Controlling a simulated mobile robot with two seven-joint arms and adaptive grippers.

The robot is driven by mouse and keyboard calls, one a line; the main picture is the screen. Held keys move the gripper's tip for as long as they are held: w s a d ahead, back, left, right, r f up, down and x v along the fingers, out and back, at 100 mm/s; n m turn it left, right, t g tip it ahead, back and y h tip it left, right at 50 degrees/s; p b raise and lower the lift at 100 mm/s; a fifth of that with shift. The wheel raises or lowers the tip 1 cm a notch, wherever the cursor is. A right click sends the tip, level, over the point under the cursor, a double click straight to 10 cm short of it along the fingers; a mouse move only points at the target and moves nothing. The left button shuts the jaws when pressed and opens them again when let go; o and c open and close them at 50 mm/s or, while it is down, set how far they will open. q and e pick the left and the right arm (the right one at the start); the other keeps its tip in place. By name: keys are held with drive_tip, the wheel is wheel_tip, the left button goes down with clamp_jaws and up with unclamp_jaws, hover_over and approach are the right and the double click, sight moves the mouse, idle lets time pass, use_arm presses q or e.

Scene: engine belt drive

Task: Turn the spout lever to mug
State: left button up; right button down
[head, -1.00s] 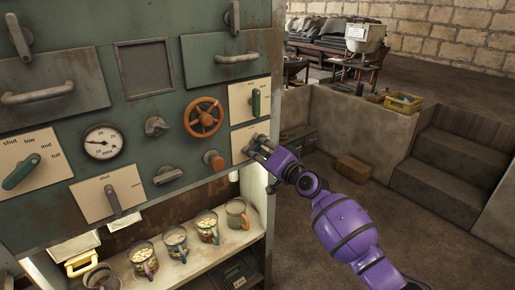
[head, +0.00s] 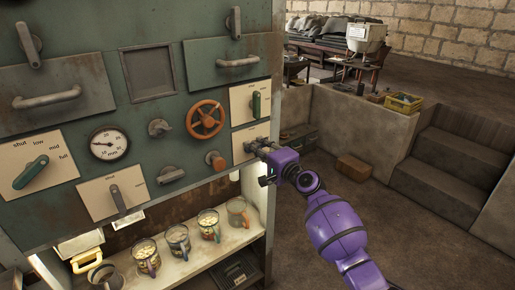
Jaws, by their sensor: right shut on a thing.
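My right gripper (head: 262,147) comes in from the right and is shut on a lever at the lower right cream plate (head: 243,136) of the green panel. My fingers cover most of that lever, so its exact angle and the plate's lettering cannot be read. Several mugs stand in a row on the shelf below the panel, among them a greyish mug (head: 237,212) at the right end, empty-looking, nearly under this plate. A mug with pale pieces inside (head: 209,224) stands to its left. My left gripper is not in view.
Above the held lever is a plate with a green lever (head: 256,104). An orange handwheel (head: 206,119), an orange knob (head: 215,160), a gauge (head: 109,144) and other levers lie to the left. Open floor and steps (head: 455,165) are at right.

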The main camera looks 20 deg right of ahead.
drive_tip(key=shift+r, duration=0.1)
idle(0.4)
drive_tip(key=c, duration=1.7)
unclamp_jaws()
drive_tip(key=v, duration=1.2)
